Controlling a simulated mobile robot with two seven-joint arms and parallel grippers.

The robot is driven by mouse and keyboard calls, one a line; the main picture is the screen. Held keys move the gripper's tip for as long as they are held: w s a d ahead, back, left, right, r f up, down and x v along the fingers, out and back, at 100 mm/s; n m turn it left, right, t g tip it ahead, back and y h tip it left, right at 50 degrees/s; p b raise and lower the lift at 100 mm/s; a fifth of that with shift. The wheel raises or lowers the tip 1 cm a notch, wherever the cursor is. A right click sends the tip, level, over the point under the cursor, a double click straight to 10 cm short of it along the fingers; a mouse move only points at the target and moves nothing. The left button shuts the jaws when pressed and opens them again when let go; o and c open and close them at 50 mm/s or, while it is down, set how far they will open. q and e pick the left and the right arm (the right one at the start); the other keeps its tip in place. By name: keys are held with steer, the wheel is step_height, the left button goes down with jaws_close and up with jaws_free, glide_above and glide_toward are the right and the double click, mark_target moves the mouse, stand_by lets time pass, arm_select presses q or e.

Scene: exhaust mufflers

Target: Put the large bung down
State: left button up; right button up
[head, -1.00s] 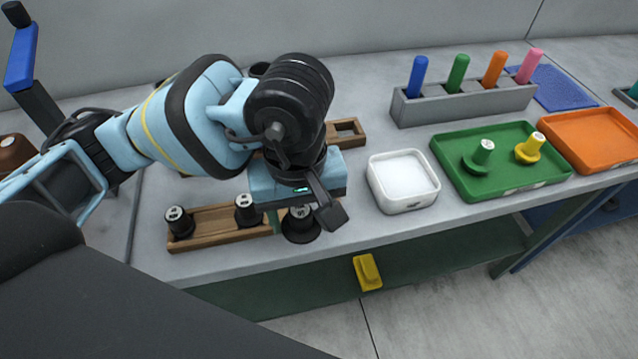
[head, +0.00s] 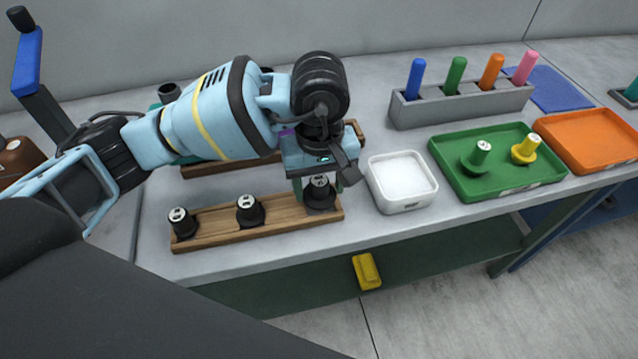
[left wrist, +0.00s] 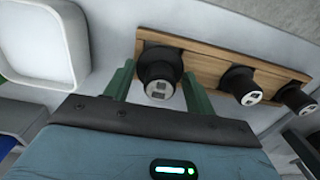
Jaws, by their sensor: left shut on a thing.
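The large bung (head: 320,194) is black with a pale marked top, and is upright at the right end of the front wooden rack (head: 285,219). My left gripper (head: 318,183) is shut on it from above. In the left wrist view the bung (left wrist: 158,73) sits between the two green fingers, over the end of the rack (left wrist: 205,63). I cannot tell whether its base rests on the wood. Two more black bungs stand in the rack, a middle one (head: 250,211) and a left one (head: 182,223). My right gripper is not in view.
A white tray (head: 402,200) stands just right of the rack. Farther right are a green tray (head: 520,172) with green and yellow bungs, and an orange tray (head: 590,140). A grey holder (head: 462,105) with coloured pegs is behind. The table's front edge is close.

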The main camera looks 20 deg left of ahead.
mark_target(319, 180)
arm_select(q)
steer(key=shift+f, duration=0.45)
steer(key=shift+f+b, duration=0.3)
steer(key=shift+f, duration=0.15)
steer(key=o, duration=1.3)
steer(key=shift+r, duration=0.25)
step_height(319, 180, up, 12)
steer(key=shift+r+p, duration=0.25)
steer(key=shift+p, duration=0.1)
